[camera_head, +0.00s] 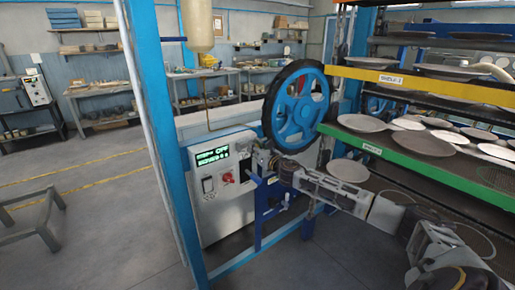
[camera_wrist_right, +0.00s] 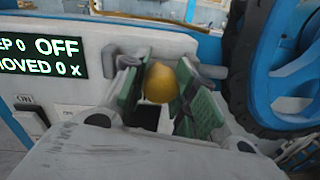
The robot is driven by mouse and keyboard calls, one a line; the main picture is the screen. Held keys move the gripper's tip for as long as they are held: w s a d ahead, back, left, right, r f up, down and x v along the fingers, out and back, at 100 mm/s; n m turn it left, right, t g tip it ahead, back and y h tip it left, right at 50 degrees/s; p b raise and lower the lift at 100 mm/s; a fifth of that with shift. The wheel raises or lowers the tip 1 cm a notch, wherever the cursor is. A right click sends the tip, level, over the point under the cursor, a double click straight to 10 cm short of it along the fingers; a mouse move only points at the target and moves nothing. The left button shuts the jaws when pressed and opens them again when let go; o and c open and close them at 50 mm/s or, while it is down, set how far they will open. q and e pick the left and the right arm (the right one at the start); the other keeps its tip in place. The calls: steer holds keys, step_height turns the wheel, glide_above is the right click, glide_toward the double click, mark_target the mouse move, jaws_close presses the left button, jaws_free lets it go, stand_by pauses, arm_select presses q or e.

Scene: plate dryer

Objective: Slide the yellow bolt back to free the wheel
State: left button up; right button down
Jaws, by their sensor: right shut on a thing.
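The blue wheel (camera_head: 283,122) with a black rim stands upright beside the dryer frame. Its edge also shows at the right of the right wrist view (camera_wrist_right: 258,75). The yellow bolt's rounded knob (camera_wrist_right: 162,82) sits between the green-padded fingers of my right gripper (camera_wrist_right: 160,92), which is shut on it. In the head view my right gripper (camera_head: 268,168) is just below the wheel, beside the control box; the bolt is hidden or too small to make out there. Where the bolt's far end meets the wheel is hidden. My left gripper is not in view.
The grey control box (camera_head: 207,212) has a green display reading OFF (camera_wrist_right: 55,55) and a red knob (camera_head: 228,178). A blue upright post (camera_head: 163,130) stands left of it. Shelves with plates (camera_head: 425,144) fill the right. Open floor (camera_head: 95,215) lies at the left.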

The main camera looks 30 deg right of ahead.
mark_target(244, 146)
steer(key=a+p, duration=0.1)
steer(key=a, duration=0.2)
steer(key=shift+s, duration=0.15)
steer(key=shift+a, duration=0.25)
steer(key=shift+f, duration=0.1)
steer(key=c, duration=1.4)
jaws_free()
steer(key=shift+a, duration=0.1)
steer(key=shift+c, duration=0.2)
steer(key=shift+o, duration=1.7)
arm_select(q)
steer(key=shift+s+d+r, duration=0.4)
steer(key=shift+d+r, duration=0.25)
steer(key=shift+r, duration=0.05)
arm_select(e)
steer(key=shift+s, duration=0.1)
